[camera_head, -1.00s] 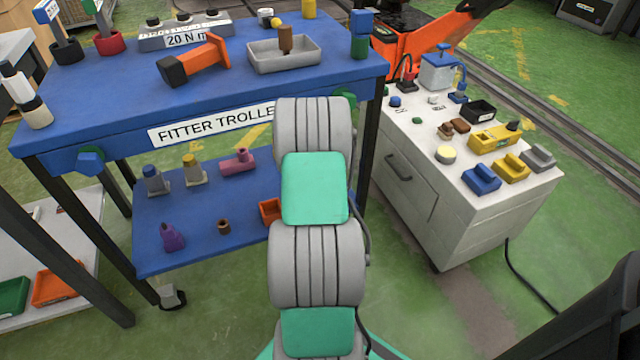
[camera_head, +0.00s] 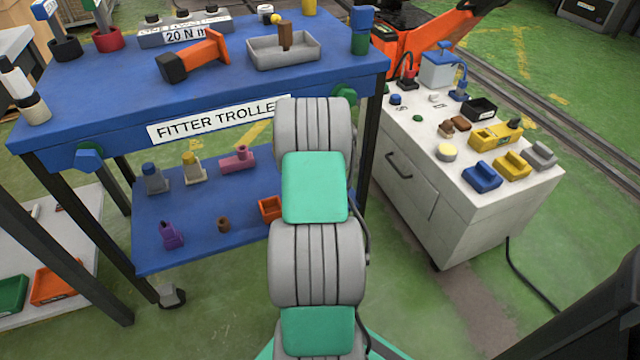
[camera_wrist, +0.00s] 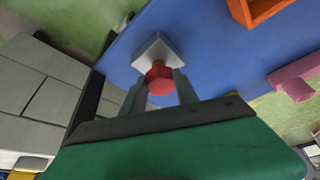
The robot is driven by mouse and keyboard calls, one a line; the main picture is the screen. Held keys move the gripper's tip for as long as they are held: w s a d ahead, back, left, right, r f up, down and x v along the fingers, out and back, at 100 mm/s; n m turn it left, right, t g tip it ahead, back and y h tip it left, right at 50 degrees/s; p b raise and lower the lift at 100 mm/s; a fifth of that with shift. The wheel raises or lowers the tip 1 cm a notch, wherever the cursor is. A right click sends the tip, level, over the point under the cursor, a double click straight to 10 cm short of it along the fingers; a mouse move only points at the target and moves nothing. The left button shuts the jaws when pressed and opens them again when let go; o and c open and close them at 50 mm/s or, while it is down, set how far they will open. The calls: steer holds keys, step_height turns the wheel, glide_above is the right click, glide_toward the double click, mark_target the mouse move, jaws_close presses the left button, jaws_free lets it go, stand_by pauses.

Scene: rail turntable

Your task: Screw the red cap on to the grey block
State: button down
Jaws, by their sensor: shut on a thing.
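In the wrist view, my gripper (camera_wrist: 159,86) is shut on the red cap (camera_wrist: 159,80), with one finger on each side of it. The grey block (camera_wrist: 152,48) is right beyond the cap, over the blue shelf. A small brownish-yellow part shows between cap and block. I cannot tell whether the cap touches it or is turned on to it. In the head view my own arm hides the gripper, the cap and the grey block.
The blue trolley's lower shelf (camera_head: 200,250) bears a pink fitting (camera_head: 238,159), a purple piece (camera_head: 171,235), a brown ring (camera_head: 223,225) and an orange bin (camera_head: 270,208). In the wrist view the bin (camera_wrist: 262,10) and pink fitting (camera_wrist: 293,80) are near the grey block. A white cabinet (camera_head: 430,190) stands right.

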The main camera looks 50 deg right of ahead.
steer(key=shift+f+b, duration=0.6)
steer(key=shift+f, duration=0.5)
steer(key=c, duration=1.6)
jaws_free()
steer(key=shift+r, duration=0.1)
jaws_close()
